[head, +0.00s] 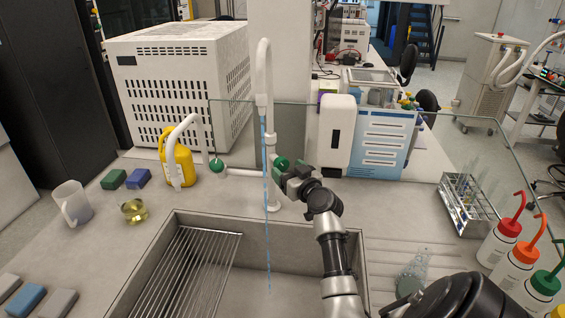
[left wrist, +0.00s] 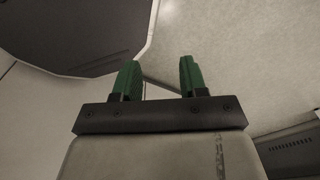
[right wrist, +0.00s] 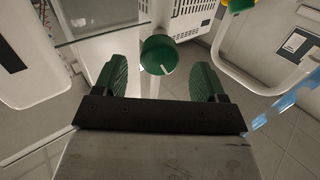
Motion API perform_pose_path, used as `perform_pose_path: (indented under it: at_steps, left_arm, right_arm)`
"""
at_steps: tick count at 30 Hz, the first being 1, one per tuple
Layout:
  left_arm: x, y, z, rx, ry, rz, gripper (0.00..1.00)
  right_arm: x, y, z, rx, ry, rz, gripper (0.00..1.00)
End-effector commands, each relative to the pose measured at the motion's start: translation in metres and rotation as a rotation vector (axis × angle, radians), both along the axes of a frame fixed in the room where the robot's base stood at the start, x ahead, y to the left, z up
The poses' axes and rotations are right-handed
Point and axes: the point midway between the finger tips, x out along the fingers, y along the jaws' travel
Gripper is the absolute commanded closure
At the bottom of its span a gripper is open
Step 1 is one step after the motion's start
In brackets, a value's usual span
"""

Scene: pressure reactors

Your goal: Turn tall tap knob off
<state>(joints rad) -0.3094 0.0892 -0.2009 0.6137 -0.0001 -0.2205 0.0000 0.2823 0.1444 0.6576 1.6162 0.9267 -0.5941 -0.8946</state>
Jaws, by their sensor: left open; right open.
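The tall white tap (head: 264,75) stands behind the sink, and a blue stream of water (head: 267,200) runs from its spout into the basin. Its green knob (head: 281,162) sits on the tap's column. My right gripper (head: 285,176) is at this knob in the head view. In the right wrist view the knob (right wrist: 158,55) lies ahead, between the lines of the two open green fingers (right wrist: 158,78), with a gap visible on each side. I cannot tell whether a finger touches it. My left gripper (left wrist: 161,78) is open and empty, away from the tap.
A short white tap (head: 188,122) with its own green knob (head: 216,165) stands left of the tall tap. A glass screen (head: 240,110) stands behind. A yellow bottle (head: 178,165), beaker (head: 72,203), tube rack (head: 467,203) and wash bottles (head: 500,240) surround the sink (head: 228,217).

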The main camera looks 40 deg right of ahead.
Motion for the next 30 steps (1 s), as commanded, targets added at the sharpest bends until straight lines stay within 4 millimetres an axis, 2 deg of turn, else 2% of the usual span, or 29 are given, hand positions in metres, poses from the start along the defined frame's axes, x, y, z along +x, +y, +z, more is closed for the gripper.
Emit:
perform_pose_path:
  at_steps: [1,6,17,20,27,30]
  left_arm:
    - [0.001,0.000,0.003,0.000,-0.001,0.000,0.57]
    - [0.008,-0.004,0.006,-0.006,-0.011,0.003,0.57]
    - [0.013,-0.011,0.006,-0.014,-0.021,0.005,0.57]
    - [0.013,-0.010,0.006,-0.014,-0.021,0.005,0.57]
    - [0.012,-0.010,0.006,-0.013,-0.020,0.005,0.57]
    - [0.012,-0.009,0.006,-0.013,-0.019,0.005,0.57]
  right_arm:
    - [0.009,-0.002,0.003,0.003,-0.002,0.000,0.29]
    - [0.027,-0.006,0.001,0.001,0.000,0.001,0.29]
    - [0.032,-0.006,0.000,-0.001,0.000,0.001,0.29]
    - [0.032,-0.006,0.000,-0.001,0.001,0.001,0.41]
    - [0.032,-0.006,0.000,-0.001,0.001,0.001,0.78]
    - [0.032,-0.006,0.000,0.001,0.001,0.001,0.78]
